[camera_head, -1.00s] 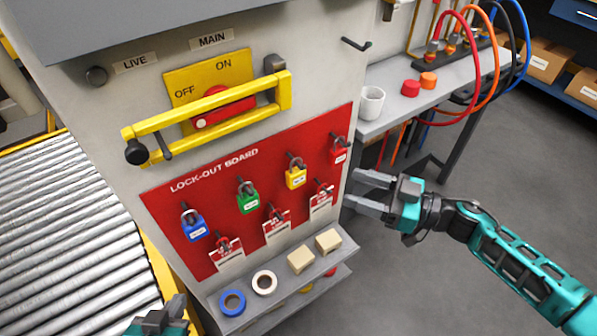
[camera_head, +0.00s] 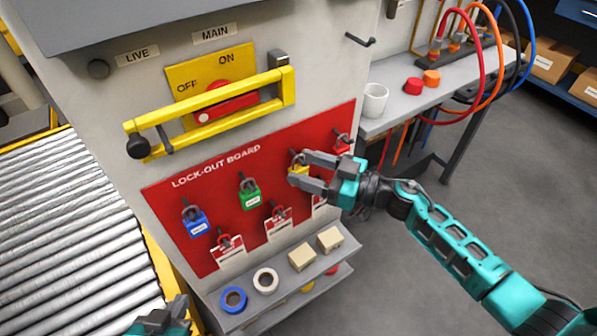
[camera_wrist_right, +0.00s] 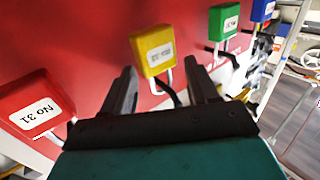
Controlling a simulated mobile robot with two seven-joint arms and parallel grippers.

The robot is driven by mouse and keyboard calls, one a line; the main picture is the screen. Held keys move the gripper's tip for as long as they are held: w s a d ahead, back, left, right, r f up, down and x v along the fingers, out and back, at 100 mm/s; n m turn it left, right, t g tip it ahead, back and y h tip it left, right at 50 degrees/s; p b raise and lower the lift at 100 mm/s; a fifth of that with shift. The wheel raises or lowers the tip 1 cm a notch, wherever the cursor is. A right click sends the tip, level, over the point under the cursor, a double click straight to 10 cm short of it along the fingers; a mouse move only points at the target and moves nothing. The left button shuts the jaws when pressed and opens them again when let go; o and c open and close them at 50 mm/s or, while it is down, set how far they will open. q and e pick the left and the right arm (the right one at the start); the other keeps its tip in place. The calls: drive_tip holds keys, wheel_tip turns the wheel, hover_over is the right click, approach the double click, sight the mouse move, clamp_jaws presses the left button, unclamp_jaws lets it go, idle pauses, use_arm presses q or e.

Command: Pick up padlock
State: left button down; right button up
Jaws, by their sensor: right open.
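The lock-out board (camera_head: 225,195) is red and carries several padlocks on hooks. A blue padlock (camera_head: 197,223) and a green padlock (camera_head: 250,195) hang at its left and middle. The yellow padlock (camera_head: 295,169) is partly hidden by my right gripper (camera_head: 300,170). In the right wrist view the yellow padlock (camera_wrist_right: 153,50) lies just beyond and between the open, empty fingers (camera_wrist_right: 165,85). The red padlock shows in the head view (camera_head: 342,143) and in the right wrist view (camera_wrist_right: 37,105), left of the fingers. My left gripper (camera_head: 170,312) shows only partly at the bottom edge.
Red-and-white tags (camera_head: 278,227) hang below the padlocks. A ledge below holds a blue tape roll (camera_head: 233,299), a white tape roll (camera_head: 265,280) and two beige blocks (camera_head: 302,257). A yellow barred handle (camera_head: 210,108) projects above the board. A side shelf (camera_head: 395,108) stands right.

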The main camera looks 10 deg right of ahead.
drive_tip(key=c, duration=0.8)
drive_tip(key=shift+c, duration=0.2)
drive_tip(key=shift+r+p, duration=0.35)
drive_tip(key=shift+r, duration=0.3)
drive_tip(key=s+d, duration=0.3)
drive_tip(key=s, duration=0.5)
drive_tip(key=s+d+p, duration=0.1)
drive_tip(key=s+d, duration=0.3)
drive_tip(key=s, duration=0.4)
drive_tip(key=shift+s, duration=0.35)
